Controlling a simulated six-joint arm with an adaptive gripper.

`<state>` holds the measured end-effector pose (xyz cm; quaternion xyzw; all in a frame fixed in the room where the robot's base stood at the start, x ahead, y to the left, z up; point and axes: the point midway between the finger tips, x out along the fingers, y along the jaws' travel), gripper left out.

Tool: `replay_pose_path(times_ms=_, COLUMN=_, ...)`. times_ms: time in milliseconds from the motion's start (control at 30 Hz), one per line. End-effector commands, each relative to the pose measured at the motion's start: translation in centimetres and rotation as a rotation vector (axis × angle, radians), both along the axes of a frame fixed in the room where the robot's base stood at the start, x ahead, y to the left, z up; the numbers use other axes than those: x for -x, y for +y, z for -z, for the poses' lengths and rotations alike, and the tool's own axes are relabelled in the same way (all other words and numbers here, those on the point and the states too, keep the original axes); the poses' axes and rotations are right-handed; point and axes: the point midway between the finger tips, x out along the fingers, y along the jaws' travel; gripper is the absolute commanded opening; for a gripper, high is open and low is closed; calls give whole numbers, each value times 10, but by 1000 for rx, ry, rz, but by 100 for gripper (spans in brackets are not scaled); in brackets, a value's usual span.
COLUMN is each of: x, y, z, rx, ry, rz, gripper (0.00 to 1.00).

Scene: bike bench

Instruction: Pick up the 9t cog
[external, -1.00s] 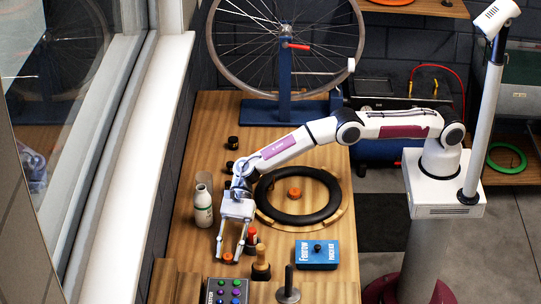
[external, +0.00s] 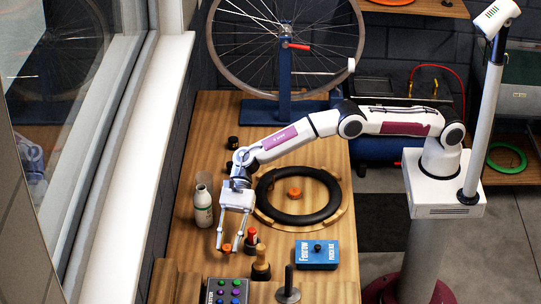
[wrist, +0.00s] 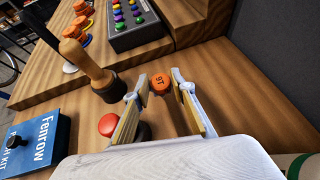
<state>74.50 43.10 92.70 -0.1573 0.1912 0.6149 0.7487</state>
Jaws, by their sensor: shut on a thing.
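The 9t cog is a small orange disc marked "9T" (wrist: 161,83), seen between my fingertips in the wrist view. In the external view the orange cog (external: 227,247) shows at the tips of my gripper (external: 228,249). My gripper, whose fingers also show in the wrist view (wrist: 163,90), is shut on the cog. It appears to hold it a little above the wooden bench (external: 210,120). The cog's underside is hidden.
A white bottle (external: 203,207) stands left. A blue Fenrow box (external: 318,258), button panel (external: 228,291) and black tyre (external: 265,200) are nearby. Another orange piece (external: 294,194) lies inside the tyre.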

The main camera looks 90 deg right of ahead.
Motion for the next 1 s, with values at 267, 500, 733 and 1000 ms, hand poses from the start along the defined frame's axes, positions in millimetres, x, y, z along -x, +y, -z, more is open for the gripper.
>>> replay_pose_path(times_ms=267, x=-1, y=0, z=-42, rx=-1, ry=-3, rz=1, gripper=9)
replay_pose_path(times_ms=500, x=0, y=0, z=-58, rx=0, ry=1, rz=0, gripper=9)
replay_pose_path(times_ms=733, x=0, y=0, z=-60, rx=0, ry=1, rz=0, gripper=9)
replay_pose_path(times_ms=1000, x=0, y=0, z=-60, rx=0, ry=1, rz=0, gripper=9)
